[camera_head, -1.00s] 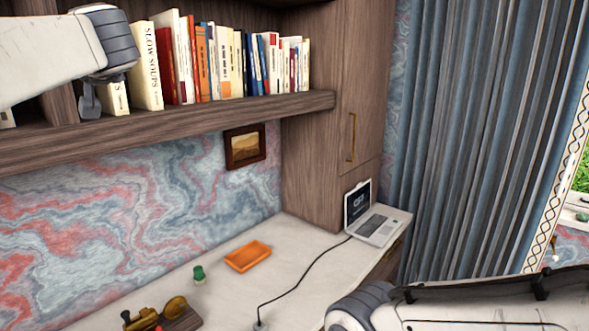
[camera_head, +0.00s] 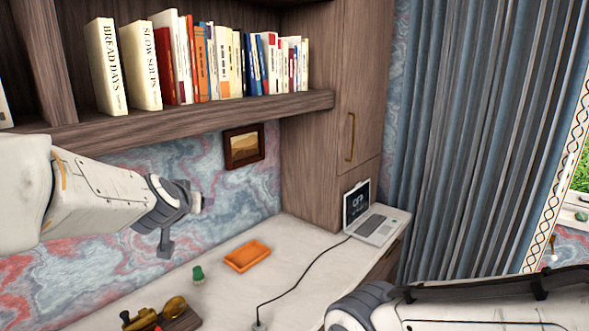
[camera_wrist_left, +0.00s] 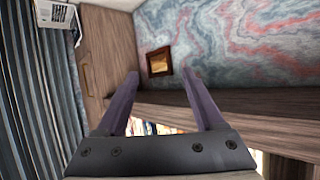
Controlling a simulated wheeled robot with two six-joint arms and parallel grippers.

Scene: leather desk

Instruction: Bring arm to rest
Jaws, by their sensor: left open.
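My left arm comes in from the left in the head view, its gripper (camera_head: 166,243) in front of the marbled wall, below the bookshelf and above the desk. In the left wrist view the two dark fingers of the left gripper (camera_wrist_left: 162,95) stand wide apart with nothing between them. My right arm shows at the bottom right of the head view; its gripper is out of the frame.
A shelf of books (camera_head: 225,65) runs above the left arm. A small picture (camera_head: 244,146) hangs on the wall.

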